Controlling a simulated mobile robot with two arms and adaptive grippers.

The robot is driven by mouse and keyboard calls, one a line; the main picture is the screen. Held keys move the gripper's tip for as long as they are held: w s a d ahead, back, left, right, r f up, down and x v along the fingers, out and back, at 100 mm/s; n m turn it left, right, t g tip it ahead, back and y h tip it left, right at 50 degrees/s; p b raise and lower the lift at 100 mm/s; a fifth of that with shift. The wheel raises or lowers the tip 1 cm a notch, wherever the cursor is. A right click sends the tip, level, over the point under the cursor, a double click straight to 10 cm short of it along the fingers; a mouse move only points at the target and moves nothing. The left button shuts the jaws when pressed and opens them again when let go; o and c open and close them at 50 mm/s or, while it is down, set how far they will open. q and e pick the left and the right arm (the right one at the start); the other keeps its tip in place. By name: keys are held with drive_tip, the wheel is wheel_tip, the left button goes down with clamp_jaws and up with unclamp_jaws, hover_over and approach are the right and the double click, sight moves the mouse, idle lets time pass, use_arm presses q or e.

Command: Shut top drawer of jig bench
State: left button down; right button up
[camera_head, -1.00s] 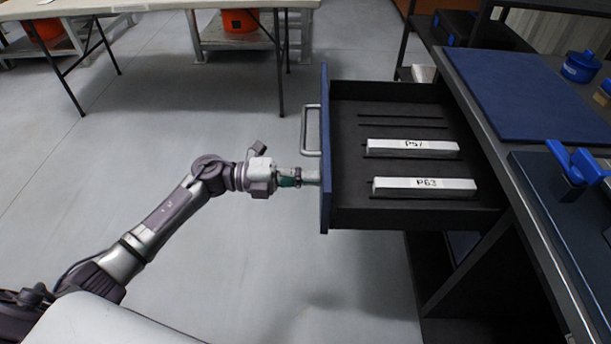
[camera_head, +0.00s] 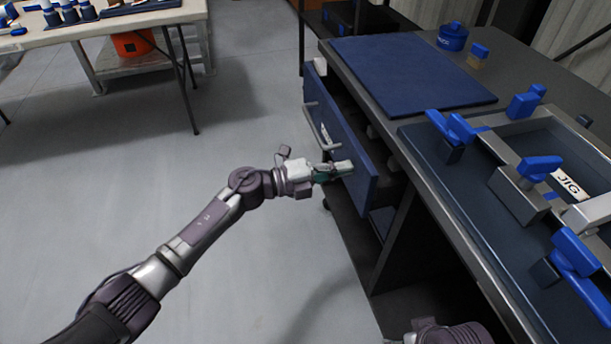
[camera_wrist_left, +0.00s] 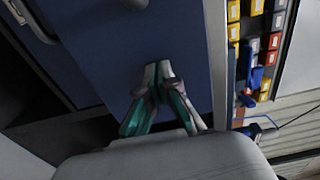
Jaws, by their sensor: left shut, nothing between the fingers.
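The top drawer (camera_head: 345,135) of the jig bench (camera_head: 420,150) is partly open; its blue front with a grey bar handle (camera_head: 318,128) stands out from the bench. My left gripper (camera_head: 344,168) is shut and empty, with its fingertips at the blue drawer front, below and right of the handle. In the left wrist view the closed fingertips (camera_wrist_left: 158,70) are against or very close to the blue front (camera_wrist_left: 150,40); I cannot tell if they touch. The drawer's inside is mostly hidden. Part of my right arm shows at the bottom edge, its gripper out of frame.
The bench top carries a blue mat (camera_head: 410,70), a blue round container (camera_head: 452,37) and a jig (camera_head: 530,180) with blue clamps. A pale table (camera_head: 110,25) stands at the back left. The grey floor left of the bench is clear.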

use_arm(q)
drive_tip(key=x, duration=0.2)
drive_tip(key=shift+d, duration=0.35)
drive_tip(key=b+x, duration=0.2)
drive_tip(key=x, duration=0.4)
drive_tip(key=shift+w, duration=0.1)
drive_tip(key=shift+d+r, duration=0.1)
drive_tip(key=shift+d, duration=0.05)
use_arm(e)
drive_tip(key=shift+s+f, duration=0.1)
drive_tip(key=shift+s, duration=0.25)
use_arm(q)
drive_tip(key=shift+d+r, duration=0.1)
drive_tip(key=shift+r, duration=0.05)
drive_tip(key=shift+w+a, duration=0.1)
drive_tip(key=shift+a, duration=0.2)
drive_tip(key=p+v, duration=0.2)
drive_tip(key=v, duration=1.1)
drive_tip(key=shift+s+a+f, duration=0.2)
drive_tip(key=shift+a+f, duration=0.05)
drive_tip(key=shift+a, duration=0.1)
use_arm(e)
drive_tip(key=shift+s+a, duration=0.4)
drive_tip(key=shift+a, duration=0.3)
